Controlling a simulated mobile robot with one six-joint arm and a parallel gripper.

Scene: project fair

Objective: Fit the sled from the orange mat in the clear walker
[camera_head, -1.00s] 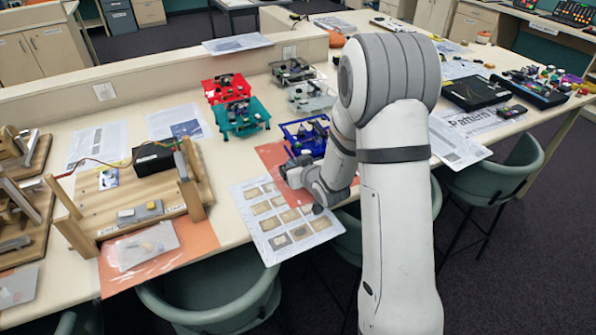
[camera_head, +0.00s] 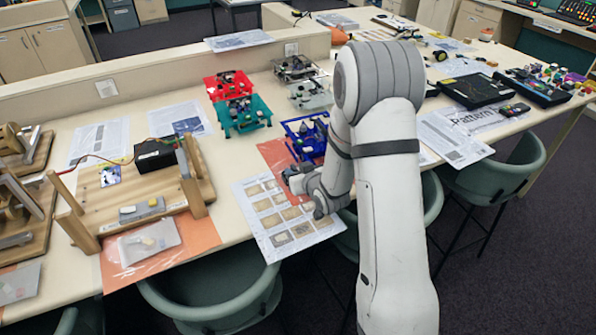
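An orange mat (camera_head: 276,152) lies near the middle of the table, partly under a blue walker (camera_head: 306,137). A second orange mat (camera_head: 198,236) at the front left carries a clear bag with pale pieces (camera_head: 149,240). I cannot make out a sled for certain on either mat. A pale grey, see-through-looking walker (camera_head: 311,96) stands behind the blue one, with another greyish walker (camera_head: 296,68) farther back. My gripper (camera_head: 290,177) is low over the front of the middle mat, just in front of the blue walker. Its fingers are too small and hidden to read, as is anything between them.
Red (camera_head: 229,85) and teal (camera_head: 243,115) walkers stand left of the grey ones. A wooden frame (camera_head: 150,200) with a black box is at left. A picture sheet (camera_head: 250,210) lies in front of my gripper. Green chairs (camera_head: 215,295) line the front edge.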

